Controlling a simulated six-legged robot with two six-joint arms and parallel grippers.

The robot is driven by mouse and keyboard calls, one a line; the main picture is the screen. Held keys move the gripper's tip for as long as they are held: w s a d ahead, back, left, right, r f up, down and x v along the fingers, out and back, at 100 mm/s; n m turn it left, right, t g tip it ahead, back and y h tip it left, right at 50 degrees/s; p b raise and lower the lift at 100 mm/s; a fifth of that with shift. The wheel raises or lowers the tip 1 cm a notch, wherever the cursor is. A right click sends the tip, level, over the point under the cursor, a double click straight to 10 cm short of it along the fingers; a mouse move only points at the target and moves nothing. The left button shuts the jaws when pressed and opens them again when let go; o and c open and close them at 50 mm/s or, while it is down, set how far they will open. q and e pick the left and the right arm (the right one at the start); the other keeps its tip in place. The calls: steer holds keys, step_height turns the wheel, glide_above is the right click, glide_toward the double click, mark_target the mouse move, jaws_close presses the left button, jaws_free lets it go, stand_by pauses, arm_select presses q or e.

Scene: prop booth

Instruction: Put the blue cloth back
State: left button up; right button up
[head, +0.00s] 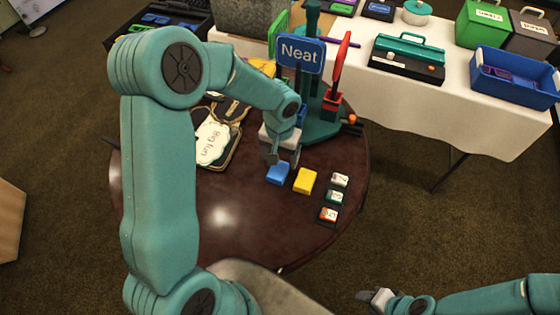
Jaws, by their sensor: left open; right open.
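The blue cloth (278,174) looks like a small folded block. It lies on the round dark table (235,240), to the left of a yellow block-like piece (305,181). My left gripper (283,160) is open and points down just above and behind the blue cloth. I cannot tell whether its fingertips touch the cloth. My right gripper (370,297) is open and empty, low in the picture, off the front right of the table.
A teal stand (318,131) with a "Neat" sign (301,54) and a red paddle (342,66) stands behind my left gripper. Several small labelled blocks (334,196) lie at right. A "Big fun" board (211,143) lies left. A white-clothed table (400,98) with a blue bin (512,88) is behind.

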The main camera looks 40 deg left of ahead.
mark_target(280, 166)
arm_select(q)
step_height(280, 166, up, 8)
steer(key=shift+f, duration=0.15)
stand_by(0.5)
